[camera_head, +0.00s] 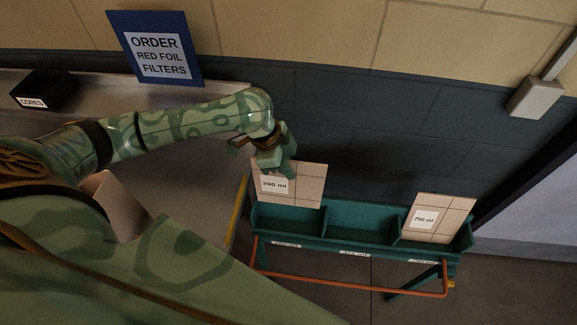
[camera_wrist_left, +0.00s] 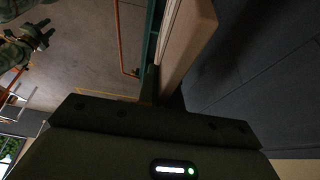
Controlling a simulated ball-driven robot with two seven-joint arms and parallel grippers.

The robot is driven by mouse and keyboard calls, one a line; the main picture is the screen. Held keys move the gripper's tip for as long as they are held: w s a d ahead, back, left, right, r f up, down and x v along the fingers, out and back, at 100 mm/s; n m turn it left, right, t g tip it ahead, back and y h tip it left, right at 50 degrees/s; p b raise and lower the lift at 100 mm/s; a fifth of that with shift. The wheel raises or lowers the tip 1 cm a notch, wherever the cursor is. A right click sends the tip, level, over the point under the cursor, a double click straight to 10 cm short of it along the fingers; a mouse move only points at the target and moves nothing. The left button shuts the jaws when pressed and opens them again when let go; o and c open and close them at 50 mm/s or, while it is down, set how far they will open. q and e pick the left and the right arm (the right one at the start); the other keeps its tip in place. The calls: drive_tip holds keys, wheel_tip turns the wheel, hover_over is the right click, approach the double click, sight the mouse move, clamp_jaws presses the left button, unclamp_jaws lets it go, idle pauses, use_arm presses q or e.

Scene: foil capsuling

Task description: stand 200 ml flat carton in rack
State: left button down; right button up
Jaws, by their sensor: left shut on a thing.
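The 200 ml flat carton (camera_head: 307,183) is a beige tiled-pattern board with a white label, held upright over the left end of the green rack (camera_head: 365,249). My left gripper (camera_head: 279,166) is shut on its top edge. The carton's lower edge shows above the left compartment's floor; whether it is inside the walls I cannot tell. In the left wrist view the carton (camera_wrist_left: 186,42) stands edge-on beside the green rack wall (camera_wrist_left: 152,45); the fingertips are hidden. A camouflage-green hand (camera_wrist_left: 35,40), seemingly my right gripper, shows at upper left there; its jaw state is unclear.
A 750 ml carton (camera_head: 438,217) stands in the rack's right compartment; the middle one is empty. An orange rail (camera_head: 350,287) runs along the rack's front. A dark wall stands behind.

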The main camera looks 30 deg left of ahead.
use_arm(q)
drive_tip(key=b, duration=0.7)
approach(291, 204)
drive_tip(key=x, duration=0.8)
drive_tip(key=shift+w+a+f, duration=0.1)
drive_tip(key=shift+w+f, duration=0.1)
drive_tip(key=shift+f, duration=0.15)
drive_tip(key=c, duration=1.5)
unclamp_jaws()
drive_tip(key=p+v, duration=0.3)
drive_tip(key=v, duration=1.3)
drive_tip(key=shift+s+r, duration=0.1)
